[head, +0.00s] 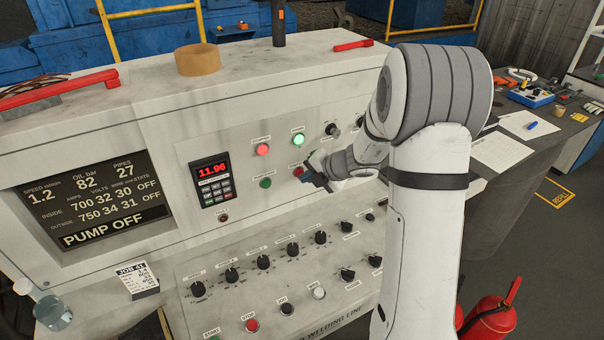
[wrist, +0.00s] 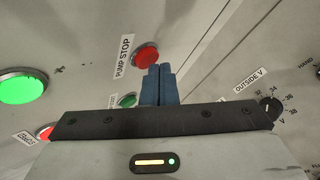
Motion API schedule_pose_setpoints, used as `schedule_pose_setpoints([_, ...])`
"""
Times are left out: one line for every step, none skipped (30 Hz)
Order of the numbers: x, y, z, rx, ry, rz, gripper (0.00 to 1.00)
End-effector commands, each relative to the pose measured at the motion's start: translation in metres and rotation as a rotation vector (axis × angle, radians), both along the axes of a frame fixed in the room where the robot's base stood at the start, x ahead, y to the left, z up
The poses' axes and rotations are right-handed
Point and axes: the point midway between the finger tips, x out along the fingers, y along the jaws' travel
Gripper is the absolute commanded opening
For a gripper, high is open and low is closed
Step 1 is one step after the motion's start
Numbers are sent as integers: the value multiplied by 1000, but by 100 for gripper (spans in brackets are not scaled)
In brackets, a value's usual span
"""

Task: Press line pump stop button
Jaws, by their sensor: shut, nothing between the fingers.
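The red pump stop button (wrist: 146,56) shows in the wrist view beside its "PUMP STOP" label (wrist: 124,56). In the head view a red button (head: 298,170), which looks like the same one, sits right by my fingertips. My gripper (head: 318,180) is shut and empty, in front of the upper panel. In the wrist view the blue-grey fingertips (wrist: 158,72) overlap the button's lower right edge. I cannot tell whether they touch it. The screen (head: 90,205) on the left reads "PUMP OFF".
Close by are a lit green button (head: 298,140), a lit red button (head: 262,150) and a dark green button (head: 265,183). A keypad display (head: 212,182) reads 11.96. Several black knobs line the lower panel. A tape roll (head: 198,60) rests on the cabinet top.

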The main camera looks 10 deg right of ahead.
Motion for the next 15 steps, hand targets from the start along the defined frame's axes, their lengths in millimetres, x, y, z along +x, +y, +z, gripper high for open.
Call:
schedule_pose_setpoints([-3,-1,0,1,0,-1,0])
schedule_pose_setpoints([-4,-2,0,0,-1,-1,0])
schedule_pose_setpoints([-6,-2,0,0,-1,-1,0])
schedule_pose_setpoints([-7,-3,0,0,-1,-1,0])
schedule_pose_setpoints([-8,-3,0,0,0,0,0])
schedule_pose_setpoints([-9,-3,0,0,0,0,0])
schedule_pose_setpoints([-10,-3,0,0,0,0,0])
schedule_pose_setpoints([-10,-3,0,0,0,0,0])
schedule_pose_setpoints([-10,-3,0,0,0,0,0])
schedule_pose_setpoints([-10,-3,0,0,0,0,0])
schedule_pose_setpoints([-10,-3,0,0,0,0,0])
schedule_pose_setpoints([-10,-3,0,0,0,0,0])
schedule_pose_setpoints([-10,-3,0,0,0,0,0])
schedule_pose_setpoints([-10,-3,0,0,0,0,0])
schedule_pose_setpoints([-11,-3,0,0,0,0,0])
